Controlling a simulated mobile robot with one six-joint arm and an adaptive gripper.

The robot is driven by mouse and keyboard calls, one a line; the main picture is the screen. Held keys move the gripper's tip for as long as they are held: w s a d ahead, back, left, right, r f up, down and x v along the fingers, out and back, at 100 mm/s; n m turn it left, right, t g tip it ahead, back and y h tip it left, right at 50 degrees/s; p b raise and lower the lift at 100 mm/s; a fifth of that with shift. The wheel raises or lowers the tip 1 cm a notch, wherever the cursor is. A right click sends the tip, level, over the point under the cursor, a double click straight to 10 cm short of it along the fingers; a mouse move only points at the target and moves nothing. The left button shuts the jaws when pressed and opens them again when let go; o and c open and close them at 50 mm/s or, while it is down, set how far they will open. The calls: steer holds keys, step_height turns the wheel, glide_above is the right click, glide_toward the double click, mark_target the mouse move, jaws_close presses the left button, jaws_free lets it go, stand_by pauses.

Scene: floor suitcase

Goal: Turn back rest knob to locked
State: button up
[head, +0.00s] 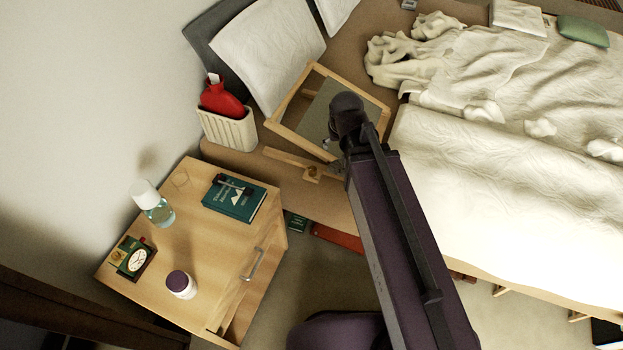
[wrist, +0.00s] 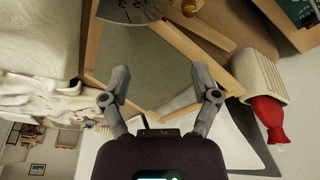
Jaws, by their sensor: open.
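The back rest (head: 290,127) is a light wooden frame with a grey-green panel, standing tilted on the bed. In the wrist view its panel (wrist: 150,62) fills the middle. A small brass knob (head: 313,169) sits on a wooden piece at the frame's near side; it also shows at the wrist view's top edge (wrist: 189,8). A grey marked plate (wrist: 128,10) is left of it there, partly cut off. My gripper (wrist: 161,70) is open and empty, its fingers apart over the panel, away from the knob. In the head view my arm hides most of it.
A cream ribbed holder (head: 228,132) with a red hot-water bottle (head: 221,101) stands left of the frame. The nightstand (head: 205,245) carries a green book (head: 232,204), bottle (head: 152,203), clock (head: 137,260) and jar (head: 180,284). Rumpled white bedding (head: 480,165) lies right.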

steer(key=n+t+b, duration=0.1)
steer(key=b, duration=0.7)
glide_toward(313, 169)
step_height(313, 169, up, 3)
steer(key=s+d, duration=0.1)
steer(key=s, duration=0.1)
steer(key=shift+w+a+y, duration=0.2)
steer(key=shift+y, duration=0.1)
steer(key=shift+r, duration=0.1)
steer(key=shift+f, duration=0.2)
steer(key=b+x, duration=1.2)
steer(key=x, duration=0.1)
steer(key=shift+w+f+b, duration=0.15)
steer(key=shift+w+b, duration=0.05)
steer(key=shift+b, duration=0.2)
jaws_close()
